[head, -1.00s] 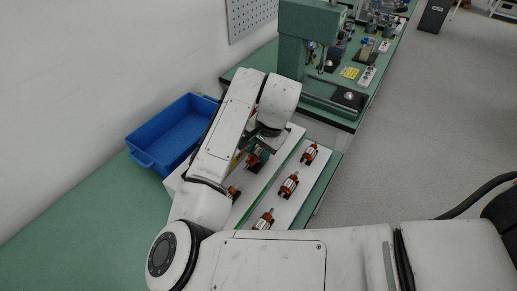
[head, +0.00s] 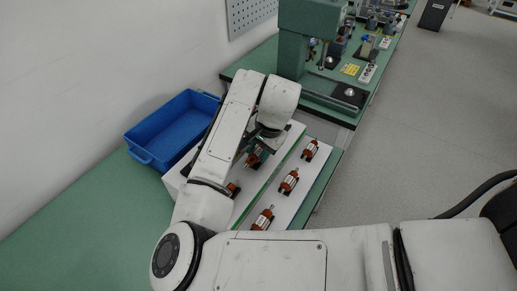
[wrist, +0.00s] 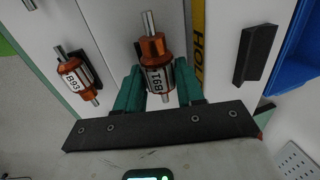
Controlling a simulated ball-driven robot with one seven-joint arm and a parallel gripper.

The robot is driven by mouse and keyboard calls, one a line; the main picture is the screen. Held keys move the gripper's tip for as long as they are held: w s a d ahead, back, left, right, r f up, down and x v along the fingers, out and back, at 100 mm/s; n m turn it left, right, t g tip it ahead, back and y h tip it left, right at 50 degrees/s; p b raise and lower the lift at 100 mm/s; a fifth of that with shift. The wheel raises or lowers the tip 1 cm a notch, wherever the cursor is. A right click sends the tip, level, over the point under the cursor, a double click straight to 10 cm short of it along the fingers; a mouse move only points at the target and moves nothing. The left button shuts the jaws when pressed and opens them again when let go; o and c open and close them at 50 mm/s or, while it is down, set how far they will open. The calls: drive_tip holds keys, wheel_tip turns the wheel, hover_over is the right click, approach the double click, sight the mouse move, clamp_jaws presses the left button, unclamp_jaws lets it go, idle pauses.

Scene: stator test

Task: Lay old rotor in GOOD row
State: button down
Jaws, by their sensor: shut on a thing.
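My gripper (wrist: 158,88) has its green fingers shut on a copper-and-white rotor (wrist: 158,72) with a metal shaft. Its label appears upside down in the wrist view and seems to read B91. In the head view the gripper (head: 268,138) is over the left part of the white board, partly hidden by my arm, with the held rotor (head: 254,158) just below it. Whether the rotor touches the board or a rest cannot be told. A rotor labelled B93 (wrist: 74,78) lies by a black rest to the left in the wrist view.
Several rotors lie along the board's right strip (head: 289,181), beyond a green line; another (head: 233,189) shows beside my arm. A yellow strip with partial lettering (wrist: 199,40) and an empty-looking black rest (wrist: 257,53) are right of the gripper. A blue bin (head: 178,125) stands left.

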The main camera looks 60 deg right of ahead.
drive_tip(key=shift+s+f, duration=0.15)
drive_tip(key=shift+f, duration=0.5)
idle(0.5)
drive_tip(key=c, duration=0.6)
unclamp_jaws()
drive_tip(key=shift+f, duration=0.1)
drive_tip(key=v, duration=1.2)
drive_tip(key=shift+w, duration=0.4)
